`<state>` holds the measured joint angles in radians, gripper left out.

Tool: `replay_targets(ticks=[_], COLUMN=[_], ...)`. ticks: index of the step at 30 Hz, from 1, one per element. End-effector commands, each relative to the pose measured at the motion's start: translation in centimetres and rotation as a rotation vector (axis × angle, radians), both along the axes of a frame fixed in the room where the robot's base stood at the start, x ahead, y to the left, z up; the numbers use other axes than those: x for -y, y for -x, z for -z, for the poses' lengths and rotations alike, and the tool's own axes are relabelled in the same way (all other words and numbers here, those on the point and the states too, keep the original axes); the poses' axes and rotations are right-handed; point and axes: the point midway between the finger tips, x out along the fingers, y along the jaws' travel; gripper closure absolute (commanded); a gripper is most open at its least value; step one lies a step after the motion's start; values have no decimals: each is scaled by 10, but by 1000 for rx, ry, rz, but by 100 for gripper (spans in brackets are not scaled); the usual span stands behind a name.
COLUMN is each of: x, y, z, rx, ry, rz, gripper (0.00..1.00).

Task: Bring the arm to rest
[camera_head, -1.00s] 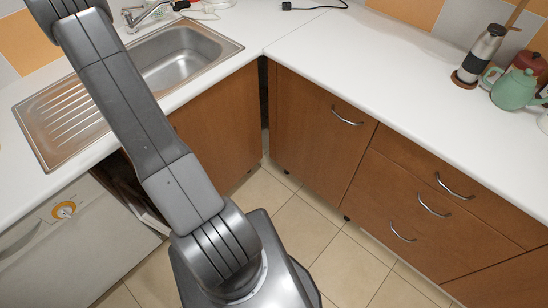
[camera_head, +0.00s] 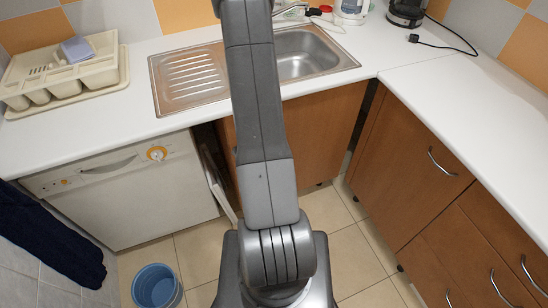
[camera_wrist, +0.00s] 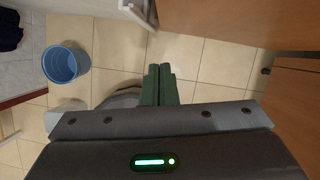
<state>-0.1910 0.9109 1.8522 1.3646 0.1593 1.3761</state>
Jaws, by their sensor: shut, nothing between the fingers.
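My gripper (camera_wrist: 158,84) shows in the wrist view. Its two green fingers are together with nothing between them, over the beige tiled floor. In the head view my grey arm stands raised in the middle of the picture and hides part of the sink. The gripper itself is out of the head view, beyond the top edge.
The steel sink (camera_head: 318,66) is set in the white counter (camera_head: 450,85). A cream dish rack (camera_head: 72,80) stands on the left. A white dishwasher (camera_head: 120,200), brown drawers (camera_head: 470,250) and a blue bucket (camera_head: 156,287) are around me. Some tiled floor (camera_head: 365,262) is clear.

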Motion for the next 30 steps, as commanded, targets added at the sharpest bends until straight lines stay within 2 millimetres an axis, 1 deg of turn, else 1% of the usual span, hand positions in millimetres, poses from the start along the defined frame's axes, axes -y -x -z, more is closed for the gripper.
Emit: replay_targets(ticks=[1, 3, 9, 12, 15, 19, 27, 30], x=[0, 2, 8, 10, 11, 11, 11, 11], y=[3, 8, 22, 26, 28, 30, 30, 28], z=[-21, -35, -69, -79, -84, -86, -85, -80], rx=[6, 4, 4, 4, 3, 3, 3, 2], ry=[0, -1, -1, -1, -1, -1, -1, -1], rz=[-3, -2, -2, -2, -2, -3, -2, -1], gripper=[100, 100, 100, 100, 100, 100, 100, 100])
